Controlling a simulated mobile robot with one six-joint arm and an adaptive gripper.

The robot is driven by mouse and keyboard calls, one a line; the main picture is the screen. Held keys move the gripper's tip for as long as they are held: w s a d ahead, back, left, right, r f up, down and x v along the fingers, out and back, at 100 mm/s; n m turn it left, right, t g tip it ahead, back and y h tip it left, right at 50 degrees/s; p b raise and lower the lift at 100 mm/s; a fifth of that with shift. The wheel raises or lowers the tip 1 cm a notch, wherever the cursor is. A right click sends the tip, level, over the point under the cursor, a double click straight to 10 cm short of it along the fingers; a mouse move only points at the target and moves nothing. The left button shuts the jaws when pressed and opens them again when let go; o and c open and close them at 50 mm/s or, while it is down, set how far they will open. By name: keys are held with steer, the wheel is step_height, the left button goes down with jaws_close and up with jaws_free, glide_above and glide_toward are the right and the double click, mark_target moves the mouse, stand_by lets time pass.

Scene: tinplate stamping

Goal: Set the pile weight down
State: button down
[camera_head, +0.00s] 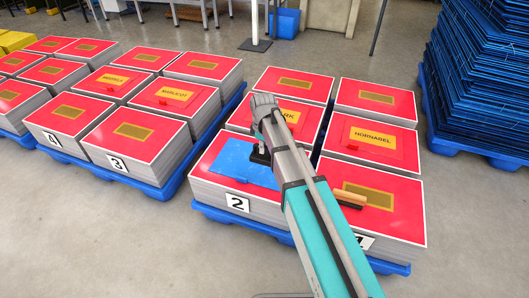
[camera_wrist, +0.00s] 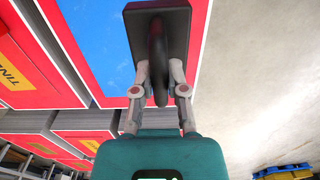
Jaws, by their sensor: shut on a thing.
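The pile weight (camera_wrist: 178,25) is a dark block with an upright black grip. My gripper (camera_wrist: 158,80) is shut on that grip, with one finger on each side, in the wrist view. In the head view the weight (camera_head: 260,156) shows as a small dark piece under my gripper (camera_head: 258,138), at the right part of a blue sheet (camera_head: 238,165). The sheet lies on the red-topped pile marked 2 (camera_head: 237,202). I cannot tell whether the weight touches the sheet or hangs just above it. My arm hides part of the pile.
Red-topped piles stand close together on blue pallets (camera_head: 385,262), some with yellow name labels. A wooden-handled tool (camera_head: 350,198) lies on the front right pile. Tall blue stacks (camera_head: 485,75) rise at the right. An aisle of bare floor (camera_head: 165,235) lies in front.

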steer(key=w+a+f+b, duration=0.4)
steer(key=w+f+b, duration=0.2)
steer(key=w+f, duration=0.1)
steer(key=shift+w+a+f+b, duration=0.15)
steer(key=shift+w+a+b, duration=0.2)
steer(key=shift+w, duration=0.2)
steer(key=shift+f, duration=0.1)
steer(key=shift+w+a+f+b, duration=0.15)
steer(key=shift+w+f+b, duration=0.25)
steer(key=shift+b, duration=0.2)
steer(key=shift+f+b, duration=1.45)
steer(key=shift+f, duration=0.05)
steer(key=shift+f, duration=0.1)
steer(key=c, duration=0.7)
jaws_free()
steer(key=shift+s, duration=0.1)
